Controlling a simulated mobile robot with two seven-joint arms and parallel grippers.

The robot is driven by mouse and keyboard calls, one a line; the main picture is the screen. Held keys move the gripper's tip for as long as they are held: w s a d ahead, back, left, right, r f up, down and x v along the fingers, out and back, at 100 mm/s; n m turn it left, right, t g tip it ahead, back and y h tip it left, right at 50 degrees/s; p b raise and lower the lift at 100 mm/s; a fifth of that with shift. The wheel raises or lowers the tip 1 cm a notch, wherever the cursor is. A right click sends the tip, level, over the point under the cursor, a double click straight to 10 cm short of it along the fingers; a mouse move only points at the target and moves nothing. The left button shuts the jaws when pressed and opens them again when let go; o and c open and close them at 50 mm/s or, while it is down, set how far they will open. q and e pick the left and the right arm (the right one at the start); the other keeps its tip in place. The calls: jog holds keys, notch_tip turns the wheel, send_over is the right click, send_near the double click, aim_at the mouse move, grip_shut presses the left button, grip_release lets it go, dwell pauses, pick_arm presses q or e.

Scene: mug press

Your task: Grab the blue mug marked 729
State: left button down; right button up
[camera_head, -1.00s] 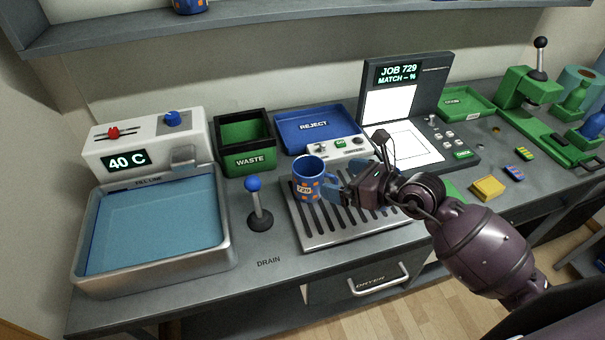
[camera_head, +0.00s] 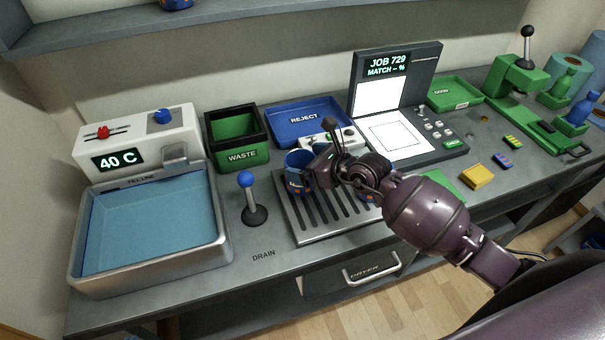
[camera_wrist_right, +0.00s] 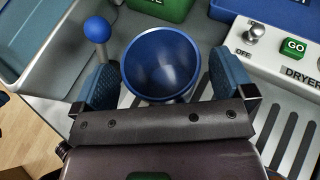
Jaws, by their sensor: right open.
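The blue mug (camera_head: 297,160) with orange marks stands upright at the left back of the slotted metal rack (camera_head: 312,237). Its number is hidden now by my right gripper. In the right wrist view I look into the open top of the mug (camera_wrist_right: 161,62). My right gripper (camera_wrist_right: 165,78) is open, with one blue finger pad on each side of the mug. I cannot tell whether the pads touch it. My left gripper is not in view.
A drain lever with a blue knob (camera_head: 246,180) stands close left of the rack. The water basin (camera_head: 150,270) is farther left. The green waste bin (camera_head: 241,155), blue reject tray (camera_head: 300,108) and dryer panel (camera_wrist_right: 285,50) are behind. A job screen (camera_head: 388,63) reads 729.

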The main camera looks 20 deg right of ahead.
jog(key=shift+x, duration=0.9)
jog(key=c, duration=1.1)
jog(key=shift+c, duration=0.8)
jog(key=shift+r, duration=0.2)
